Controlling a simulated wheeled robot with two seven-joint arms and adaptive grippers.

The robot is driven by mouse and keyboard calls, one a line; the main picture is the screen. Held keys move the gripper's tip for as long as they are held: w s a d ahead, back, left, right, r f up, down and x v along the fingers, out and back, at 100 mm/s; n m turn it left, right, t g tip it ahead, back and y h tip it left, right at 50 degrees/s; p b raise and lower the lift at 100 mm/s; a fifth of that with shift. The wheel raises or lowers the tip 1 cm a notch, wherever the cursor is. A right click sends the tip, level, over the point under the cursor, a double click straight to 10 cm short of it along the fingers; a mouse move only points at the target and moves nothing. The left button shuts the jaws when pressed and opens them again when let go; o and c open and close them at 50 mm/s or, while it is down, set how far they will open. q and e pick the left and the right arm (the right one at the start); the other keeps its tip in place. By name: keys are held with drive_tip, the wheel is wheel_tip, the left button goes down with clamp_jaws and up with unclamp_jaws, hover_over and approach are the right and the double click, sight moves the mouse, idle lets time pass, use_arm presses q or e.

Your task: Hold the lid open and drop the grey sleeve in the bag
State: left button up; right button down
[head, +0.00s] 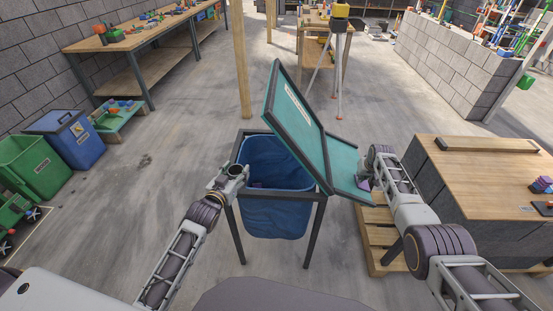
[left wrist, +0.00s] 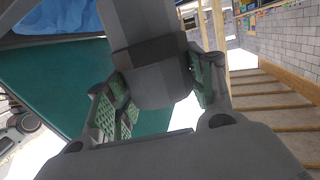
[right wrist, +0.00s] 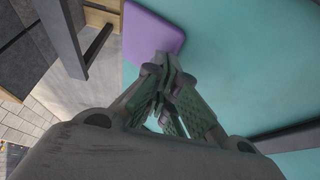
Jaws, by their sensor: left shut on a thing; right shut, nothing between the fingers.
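The blue bag (head: 272,205) hangs open in a dark-legged stand. Its teal lid (head: 296,112), dark-framed with a white label, stands tilted up above the bag. My left gripper (head: 238,174) is at the bag's left rim, shut on the grey sleeve (head: 236,169). The sleeve (left wrist: 158,75) fills the space between the fingers in the left wrist view. My right gripper (head: 366,184) is shut and empty beside a teal panel (head: 347,165) right of the lid. In the right wrist view its fingertips (right wrist: 170,85) are at a purple pad (right wrist: 152,34); contact is unclear.
A wood-topped block (head: 490,175) and a pallet (head: 378,235) stand close on the right. Blue (head: 70,137) and green (head: 30,167) bins stand at the left. A workbench (head: 140,38) is at the back left. The floor behind the stand's left side is clear.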

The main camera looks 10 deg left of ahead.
use_arm(q)
drive_tip(key=w, duration=1.8)
drive_tip(key=shift+w+d, duration=0.2)
drive_tip(key=shift+w, duration=0.1)
idle(0.6)
drive_tip(key=o, duration=1.1)
drive_tip(key=shift+o, duration=0.3)
drive_tip(key=shift+o, duration=1)
drive_tip(key=shift+s, duration=0.15)
